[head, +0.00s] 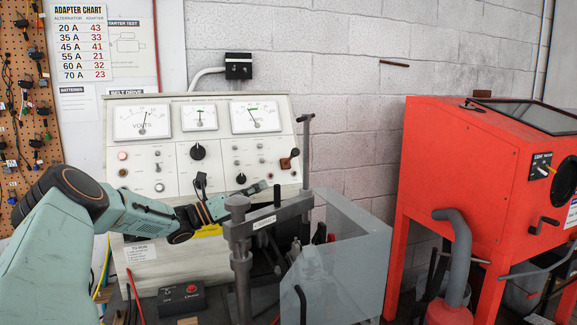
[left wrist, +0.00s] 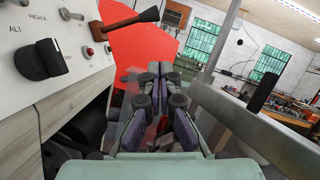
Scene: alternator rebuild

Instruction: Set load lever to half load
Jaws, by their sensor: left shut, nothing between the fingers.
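The load lever (head: 288,161) is at the right end of the test bench's sloped panel (head: 225,160). My left gripper (head: 264,185) is in front of the panel, below and left of the lever in the head view. In the left wrist view its fingers (left wrist: 162,78) are together, empty, below the knob and apart from it. My right gripper is not in view.
A grey clamp post with a crossbar (head: 270,217) stands just in front of my left gripper. A clear guard box (head: 345,250) is to its right. A black knob (left wrist: 40,60) is on the panel. A red cabinet (head: 440,150) stands at the right.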

